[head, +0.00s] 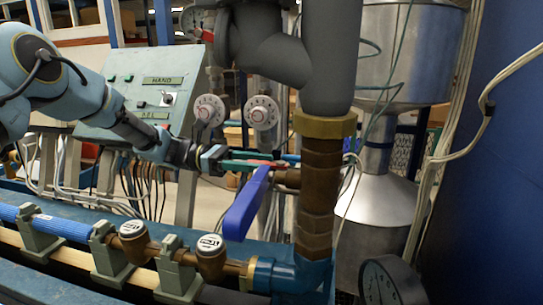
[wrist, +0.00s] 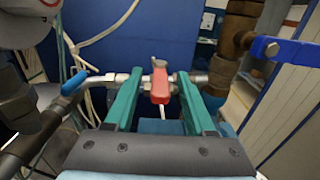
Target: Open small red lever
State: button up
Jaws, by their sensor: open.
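The small red lever (wrist: 160,88) sits on a thin metal pipe with silver fittings in the wrist view, its handle pointing toward the camera. My gripper (wrist: 159,76) is open, with one green finger on each side of the lever and a visible gap to it on both sides. The fingertips reach about the height of the pipe. In the head view my gripper (head: 262,160) reaches in from the left behind the large blue lever. Only a sliver of red shows between the fingers there, so the lever is mostly hidden.
The large blue lever (head: 245,205) hangs close in front of my fingertips, beside the thick brown vertical pipe (head: 319,190). A small blue handle (wrist: 74,82) and a blue lever (wrist: 287,50) flank the fingers in the wrist view. Loose cables (wrist: 110,30) hang behind on the left.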

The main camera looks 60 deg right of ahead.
jog(key=shift+p+x, duration=0.45)
jog(key=shift+x, duration=1.2)
grip_shut()
